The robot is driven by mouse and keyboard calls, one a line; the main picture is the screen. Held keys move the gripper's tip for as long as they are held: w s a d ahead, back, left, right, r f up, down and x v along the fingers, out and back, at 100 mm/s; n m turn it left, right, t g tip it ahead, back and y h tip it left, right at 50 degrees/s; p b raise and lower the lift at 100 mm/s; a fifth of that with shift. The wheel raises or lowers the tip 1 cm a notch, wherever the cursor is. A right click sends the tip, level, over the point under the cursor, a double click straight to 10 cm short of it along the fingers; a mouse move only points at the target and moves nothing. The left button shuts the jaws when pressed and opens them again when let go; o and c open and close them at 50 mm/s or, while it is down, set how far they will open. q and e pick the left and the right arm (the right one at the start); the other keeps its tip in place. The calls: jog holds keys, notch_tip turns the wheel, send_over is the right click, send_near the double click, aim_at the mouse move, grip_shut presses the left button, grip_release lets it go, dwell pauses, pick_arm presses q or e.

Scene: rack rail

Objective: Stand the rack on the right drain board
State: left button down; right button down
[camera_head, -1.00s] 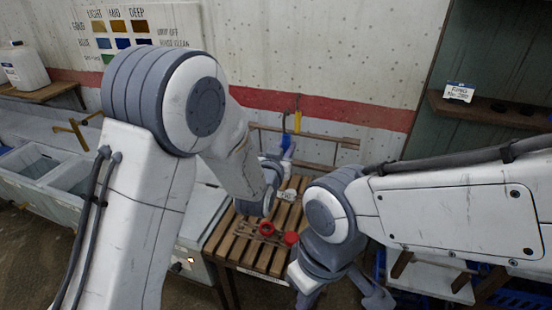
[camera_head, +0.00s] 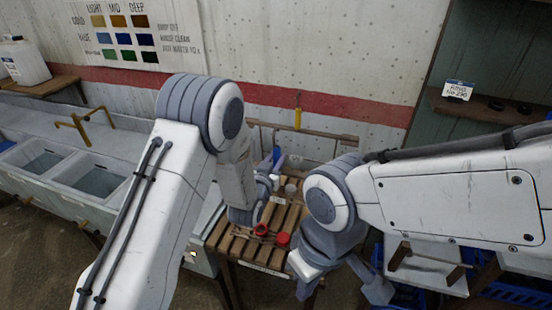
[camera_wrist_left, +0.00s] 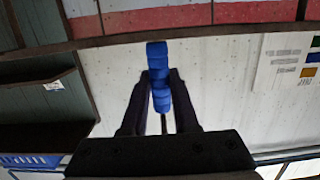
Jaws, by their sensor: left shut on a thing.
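My left gripper (camera_head: 270,180) is over the back of a slatted wooden bench (camera_head: 240,246). In the left wrist view its fingers (camera_wrist_left: 160,92) are shut on a blue banded thing (camera_wrist_left: 157,65), with a thin rod below it. The blue thing also shows just above the gripper in the head view (camera_head: 277,156). A wooden rail frame (camera_head: 335,134) stands behind the bench, with a yellow piece (camera_head: 298,112) hanging on it. I cannot tell which thing is the rack. My right gripper (camera_head: 340,285) is open and empty, right of the bench.
Sink basins (camera_head: 98,182) with a brass tap (camera_head: 82,125) are at the left. Red pots (camera_head: 283,239) stand on the bench. A wall shelf (camera_head: 480,110) is at upper right. A blue crate (camera_head: 520,298) is at lower right. My arms hide much of the middle.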

pick_arm(q)
jog(key=shift+f, duration=0.1)
jog(key=c, duration=0.7)
grip_release()
